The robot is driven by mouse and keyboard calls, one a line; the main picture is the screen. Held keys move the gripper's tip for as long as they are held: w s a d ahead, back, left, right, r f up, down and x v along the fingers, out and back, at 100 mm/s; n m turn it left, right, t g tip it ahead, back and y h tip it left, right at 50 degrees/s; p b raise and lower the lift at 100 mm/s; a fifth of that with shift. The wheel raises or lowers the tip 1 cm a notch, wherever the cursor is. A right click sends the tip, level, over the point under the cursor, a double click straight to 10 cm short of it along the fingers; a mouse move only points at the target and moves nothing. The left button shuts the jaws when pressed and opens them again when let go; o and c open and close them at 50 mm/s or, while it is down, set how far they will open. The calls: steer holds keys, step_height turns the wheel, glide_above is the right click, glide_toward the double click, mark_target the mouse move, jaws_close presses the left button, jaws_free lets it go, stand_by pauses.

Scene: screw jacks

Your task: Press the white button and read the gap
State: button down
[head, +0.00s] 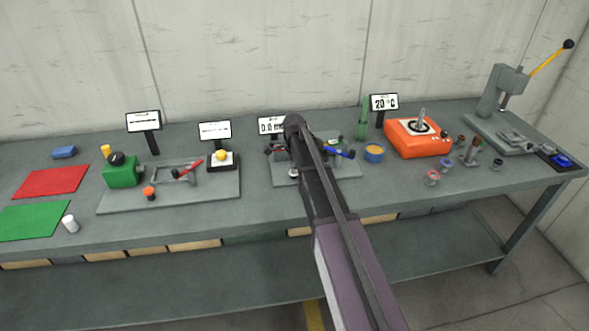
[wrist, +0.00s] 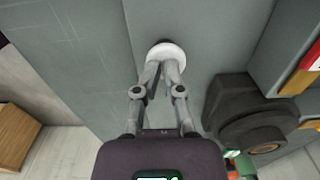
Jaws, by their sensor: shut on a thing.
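The white button (wrist: 168,53) is a round white disc on a grey surface in the wrist view. My gripper (wrist: 163,66) has its two fingers brought together at the button, their tips overlapping its near edge. How far the button is pressed cannot be told. In the head view my arm covers the gripper, and a small white round piece (head: 293,173) shows beside the arm on the grey plate (head: 345,169). A display (head: 270,126) behind the plate reads about 0.0 mm, its right side partly covered by my arm.
A dark block with a brass ring (wrist: 262,135) stands close right of my fingers. Left on the bench is a plate with a green block (head: 122,173) and a yellow button (head: 221,155). An orange unit (head: 415,139) and a lever press (head: 503,85) stand to the right.

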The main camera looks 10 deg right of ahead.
steer(key=shift+s, duration=0.2)
steer(key=r+p, duration=0.2)
steer(key=p, duration=0.1)
steer(key=shift+w, duration=0.2)
step_height(320, 180, up, 12)
steer(key=p, duration=1.1)
steer(key=shift+p, duration=0.4)
steer(key=s+f+n+b, duration=0.2)
steer(key=s+n, duration=0.7)
steer(key=s, duration=0.4)
steer(key=s+f+n+b, duration=0.2)
steer(key=s+n, duration=0.7)
steer(key=s, duration=0.5)
steer(key=shift+s+a+f, duration=0.2)
steer(key=shift+s+a, duration=0.05)
steer(key=shift+a, duration=0.15)
stand_by(0.8)
